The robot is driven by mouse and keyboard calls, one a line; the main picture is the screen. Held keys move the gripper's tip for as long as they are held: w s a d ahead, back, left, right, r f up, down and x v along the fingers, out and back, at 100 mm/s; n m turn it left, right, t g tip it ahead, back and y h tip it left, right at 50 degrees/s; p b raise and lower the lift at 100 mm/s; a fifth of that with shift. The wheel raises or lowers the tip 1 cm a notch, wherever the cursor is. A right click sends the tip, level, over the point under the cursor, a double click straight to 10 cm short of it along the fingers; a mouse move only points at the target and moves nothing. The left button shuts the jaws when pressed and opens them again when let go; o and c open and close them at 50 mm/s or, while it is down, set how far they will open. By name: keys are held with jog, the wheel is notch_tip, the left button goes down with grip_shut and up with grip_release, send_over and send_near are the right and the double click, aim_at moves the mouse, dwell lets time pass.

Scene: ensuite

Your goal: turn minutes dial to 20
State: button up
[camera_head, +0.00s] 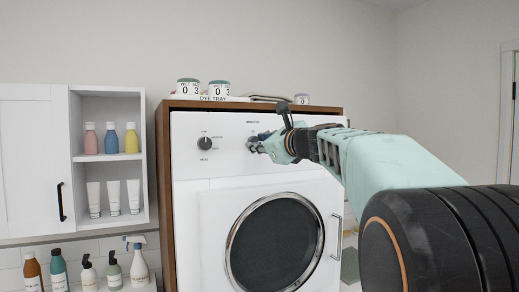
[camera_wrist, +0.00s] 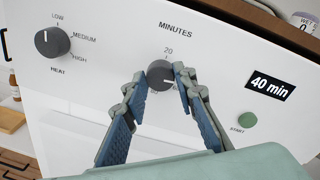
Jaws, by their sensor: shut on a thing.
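The minutes dial (camera_wrist: 159,77) is a dark round knob on the white dryer panel, under the word MINUTES. The number 20 is printed above it, and its white pointer mark faces right. The display (camera_wrist: 270,85) to its right reads "40 min". My gripper (camera_wrist: 160,74) is shut on the dial, one finger on each side of it. In the head view my gripper (camera_head: 262,147) reaches the panel from the right, and the dial (camera_head: 251,142) is partly hidden by the fingers.
The heat dial (camera_wrist: 52,42) is left of the minutes dial, and the green start button (camera_wrist: 247,120) is at the right. The dryer's round door (camera_head: 274,243) is below. Tins (camera_head: 188,87) and a tray stand on top. A shelf unit (camera_head: 108,157) with bottles is at left.

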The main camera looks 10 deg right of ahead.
jog(key=shift+a+f+n+h+b, duration=0.1)
jog(key=shift+n+h+b, duration=0.25)
jog(key=shift+n+b, duration=2.7)
jog(key=shift+a+n+h+b, duration=0.25)
jog(key=shift+n+b, duration=1)
jog(key=shift+n, duration=3.5)
jog(key=shift+d, duration=0.2)
jog(key=o, duration=1.2)
jog(key=shift+c, duration=0.2)
jog(key=shift+s, duration=0.15)
